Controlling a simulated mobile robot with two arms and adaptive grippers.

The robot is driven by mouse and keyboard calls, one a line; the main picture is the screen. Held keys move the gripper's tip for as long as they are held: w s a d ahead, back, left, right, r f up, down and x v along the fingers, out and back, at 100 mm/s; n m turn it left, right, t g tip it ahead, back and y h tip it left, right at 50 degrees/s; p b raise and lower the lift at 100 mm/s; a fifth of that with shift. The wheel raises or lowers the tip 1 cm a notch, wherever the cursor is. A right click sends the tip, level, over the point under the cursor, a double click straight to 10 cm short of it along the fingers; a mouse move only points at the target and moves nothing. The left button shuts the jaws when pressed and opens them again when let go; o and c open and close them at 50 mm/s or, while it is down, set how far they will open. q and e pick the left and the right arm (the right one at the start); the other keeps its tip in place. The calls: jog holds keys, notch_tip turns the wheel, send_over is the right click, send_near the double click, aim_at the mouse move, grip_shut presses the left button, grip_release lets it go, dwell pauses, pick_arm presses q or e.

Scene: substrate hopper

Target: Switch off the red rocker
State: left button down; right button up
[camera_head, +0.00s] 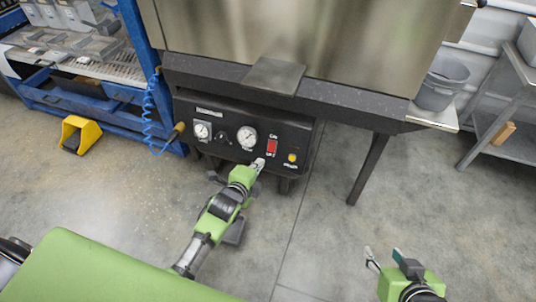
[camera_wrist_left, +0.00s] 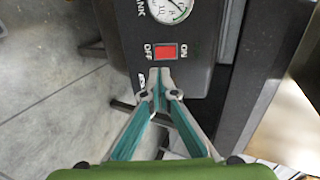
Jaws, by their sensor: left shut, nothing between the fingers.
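The red rocker (camera_head: 272,147) sits on the front of a black control panel (camera_head: 228,112), right of a round gauge. In the left wrist view the rocker (camera_wrist_left: 165,51) lies between the labels OFF on the left and ON on the right. Which side is pressed in, I cannot tell. My left gripper (camera_head: 258,164) is shut and empty, its tips close to the panel just below the rocker. In the left wrist view the closed tips (camera_wrist_left: 159,76) point at the rocker; contact is not visible. My right gripper (camera_head: 384,254) is open and empty over the floor, far from the panel.
A yellow round button (camera_head: 292,157) is right of the rocker. Two gauges (camera_head: 247,137) (camera_head: 202,131) are to its left. A blue coiled hose (camera_head: 151,115) hangs at the panel's left. A dark table leg (camera_head: 369,170) stands at right. The floor in front is clear.

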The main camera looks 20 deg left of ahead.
pick_arm(q)
jog(key=b, duration=0.2)
send_near(270, 149)
jog(key=x, duration=0.2)
pick_arm(e)
jog(key=w+a+r+t+y, duration=0.2)
jog(key=w+a+r+t, duration=0.1)
jog(key=w+r+t, duration=0.45)
pick_arm(q)
jog(key=b+x, duration=0.2)
jog(key=x, duration=0.2)
jog(key=shift+w+d+f, duration=0.1)
jog(key=shift+w+f, duration=0.1)
jog(key=shift+w, duration=0.25)
pick_arm(e)
notch_tip(270, 149, up, 15)
jog(key=a+t+y, duration=0.1)
jog(key=a+t, duration=0.1)
jog(key=t, duration=0.3)
jog(key=shift+w+f+n+y, duration=0.15)
jog(key=shift+w+n+y, duration=0.15)
jog(key=shift+y, duration=0.1)
